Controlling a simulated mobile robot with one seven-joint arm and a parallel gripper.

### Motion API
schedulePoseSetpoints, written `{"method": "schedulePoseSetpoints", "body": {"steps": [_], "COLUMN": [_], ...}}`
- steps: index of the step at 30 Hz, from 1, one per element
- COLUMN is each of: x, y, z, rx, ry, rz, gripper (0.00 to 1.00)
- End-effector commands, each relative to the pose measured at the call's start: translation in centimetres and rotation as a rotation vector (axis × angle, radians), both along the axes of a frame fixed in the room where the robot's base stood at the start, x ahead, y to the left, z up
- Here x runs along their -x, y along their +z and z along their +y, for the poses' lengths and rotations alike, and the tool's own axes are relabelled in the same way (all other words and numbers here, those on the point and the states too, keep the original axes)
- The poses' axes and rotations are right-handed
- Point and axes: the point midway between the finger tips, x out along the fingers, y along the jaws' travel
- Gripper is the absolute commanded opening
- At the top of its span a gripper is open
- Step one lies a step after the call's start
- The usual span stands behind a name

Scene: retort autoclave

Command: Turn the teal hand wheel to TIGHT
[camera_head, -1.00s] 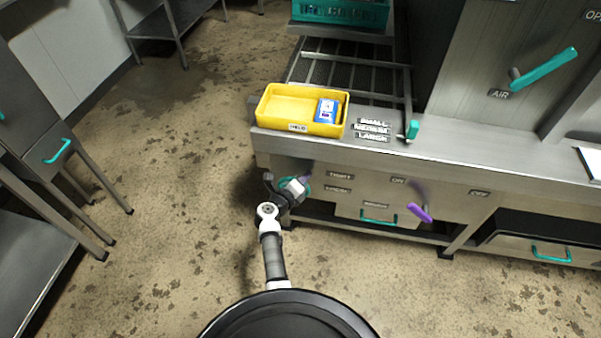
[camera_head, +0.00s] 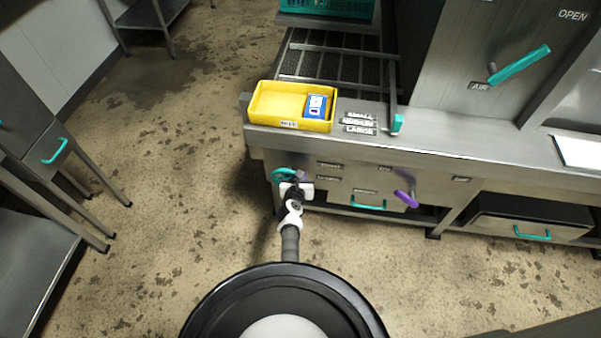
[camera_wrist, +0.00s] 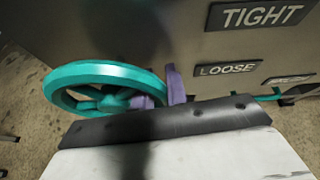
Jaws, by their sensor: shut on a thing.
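The teal hand wheel (camera_head: 281,176) is on the front panel below the counter's left end, partly hidden by my gripper (camera_head: 299,177). In the wrist view the wheel (camera_wrist: 110,70) fills the left side, with its rim and hub showing. My gripper (camera_wrist: 160,90) is shut on the right part of the rim, its purple fingers on either side of it. The TIGHT plate (camera_wrist: 263,15) is at the upper right of the wrist view, with the LOOSE plate (camera_wrist: 228,69) below it. I cannot see a pointer on the wheel.
A yellow tray (camera_head: 262,118) with a blue-and-white pack (camera_head: 315,105) stands on the counter above the wheel. A purple lever (camera_head: 404,198) and a teal drawer handle (camera_head: 368,205) are to the right. Open floor lies to the left.

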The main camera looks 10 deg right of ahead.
Motion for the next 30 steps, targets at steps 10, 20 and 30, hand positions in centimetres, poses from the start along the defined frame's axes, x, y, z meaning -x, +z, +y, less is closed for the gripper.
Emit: {"method": "schedulePoseSetpoints", "body": {"steps": [10,20,30], "x": [0.0,-0.2,-0.5], "y": [-1.5,-2.6,-3.9], "z": [0.0,0.8,1.7], "rx": [-0.270,-0.486,-0.784], "ry": [-0.004,-0.001,-0.002], "rz": [-0.085,-0.155,-0.252], "gripper": [0.00,0.00,0.00]}}
